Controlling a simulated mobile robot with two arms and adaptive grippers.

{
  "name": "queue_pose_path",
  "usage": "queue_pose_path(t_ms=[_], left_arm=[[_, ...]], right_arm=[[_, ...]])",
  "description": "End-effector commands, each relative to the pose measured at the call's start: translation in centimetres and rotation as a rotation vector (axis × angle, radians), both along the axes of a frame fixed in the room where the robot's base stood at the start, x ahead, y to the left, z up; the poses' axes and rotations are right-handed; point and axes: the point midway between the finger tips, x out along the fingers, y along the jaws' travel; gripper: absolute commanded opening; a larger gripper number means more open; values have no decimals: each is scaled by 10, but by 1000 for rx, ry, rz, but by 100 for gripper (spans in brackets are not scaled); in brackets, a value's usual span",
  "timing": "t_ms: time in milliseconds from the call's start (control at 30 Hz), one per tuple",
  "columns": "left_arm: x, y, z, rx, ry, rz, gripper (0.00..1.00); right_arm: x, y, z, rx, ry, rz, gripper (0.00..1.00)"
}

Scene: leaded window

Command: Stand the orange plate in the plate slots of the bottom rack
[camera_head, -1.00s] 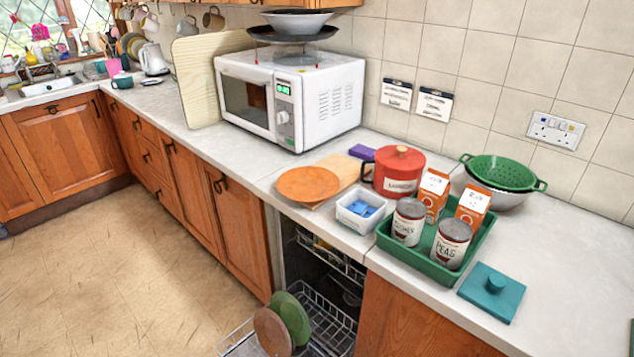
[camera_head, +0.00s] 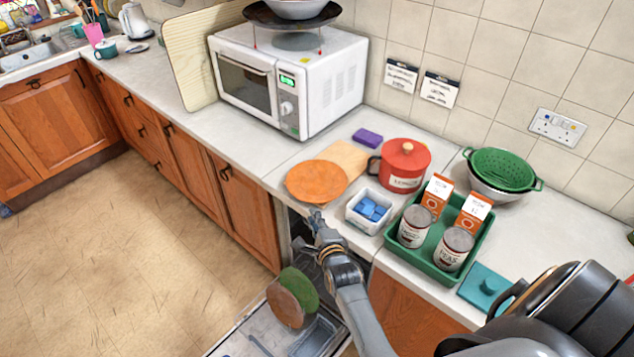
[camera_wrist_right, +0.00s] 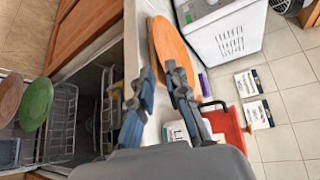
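The orange plate (camera_head: 316,181) lies flat on the counter, partly over a wooden board, near the front edge. In the right wrist view the plate (camera_wrist_right: 168,48) is just beyond my fingertips. My right gripper (camera_head: 315,217) is at the counter's front edge, close to the plate's near side. Its fingers (camera_wrist_right: 160,74) are apart with nothing held. The bottom rack (camera_head: 262,332) is pulled out below the counter, partly hidden by my right arm. A brown plate (camera_head: 291,304) and a green plate (camera_head: 299,284) stand in it. My left gripper is not in view.
A white tub with blue tablets (camera_head: 368,211), a red pot (camera_head: 404,166) and a green tray (camera_head: 450,275) with cans and cartons stand right of the plate. The microwave (camera_head: 288,79) is behind. The floor (camera_head: 110,260) at left is clear.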

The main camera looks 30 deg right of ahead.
Motion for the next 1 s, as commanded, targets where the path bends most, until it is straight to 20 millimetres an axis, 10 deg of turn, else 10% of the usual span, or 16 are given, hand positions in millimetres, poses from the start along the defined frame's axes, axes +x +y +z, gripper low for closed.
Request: queue_pose_path(t_ms=[1000], left_arm=[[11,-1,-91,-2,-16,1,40]], right_arm=[[103,-24,-29,-3,2,2,15]])
